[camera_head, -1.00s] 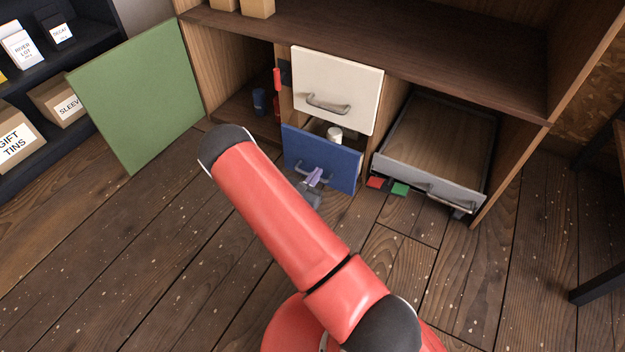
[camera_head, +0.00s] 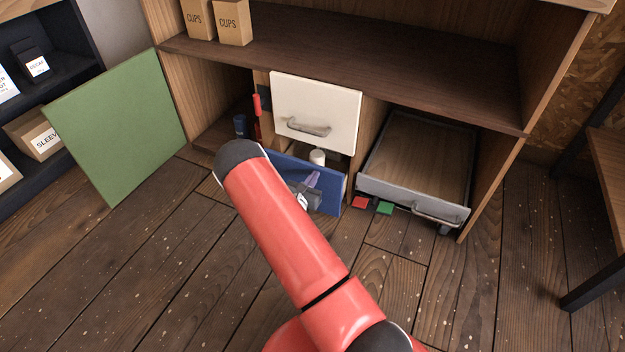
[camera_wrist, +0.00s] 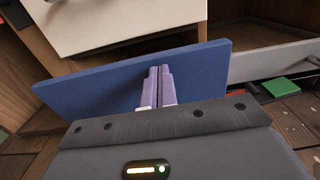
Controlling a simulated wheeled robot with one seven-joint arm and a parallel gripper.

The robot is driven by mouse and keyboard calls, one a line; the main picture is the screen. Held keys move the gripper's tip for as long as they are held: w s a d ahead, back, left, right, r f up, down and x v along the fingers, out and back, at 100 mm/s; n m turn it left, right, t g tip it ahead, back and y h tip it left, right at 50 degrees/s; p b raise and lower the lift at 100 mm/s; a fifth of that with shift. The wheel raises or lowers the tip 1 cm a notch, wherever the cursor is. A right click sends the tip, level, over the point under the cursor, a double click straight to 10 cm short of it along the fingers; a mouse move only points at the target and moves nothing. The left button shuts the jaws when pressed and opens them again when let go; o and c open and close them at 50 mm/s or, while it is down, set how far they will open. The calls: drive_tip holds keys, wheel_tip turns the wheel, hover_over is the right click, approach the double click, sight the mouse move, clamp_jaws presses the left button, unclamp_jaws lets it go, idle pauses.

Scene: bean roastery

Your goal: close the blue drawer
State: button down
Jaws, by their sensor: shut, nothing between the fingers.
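The blue drawer (camera_head: 331,191) is low in the cabinet, under a white drawer, and stands partly pulled out. A white cylindrical thing (camera_head: 317,157) shows behind its front panel. The blue front fills the middle of the wrist view (camera_wrist: 95,95). My gripper (camera_head: 314,178) is in front of this panel. Its lilac fingers (camera_wrist: 160,70) are together and empty, with the tips just below the panel's top edge in the wrist view. I cannot tell whether they touch it. My arm hides the panel's lower left part, and the drawer's handle is not clearly seen.
A grey drawer (camera_head: 400,190) to the right is pulled out. A green door (camera_head: 118,125) stands open at left. Red (camera_head: 361,202) and green (camera_head: 385,208) pieces lie on the floor near the blue drawer. Floor in front is clear.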

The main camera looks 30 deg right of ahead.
drive_tip(key=b+x, duration=0.3)
drive_tip(key=x, duration=0.6)
drive_tip(key=shift+w+d+r, duration=0.15)
drive_tip(key=shift+w+d, duration=0.05)
drive_tip(key=shift+w, duration=0.05)
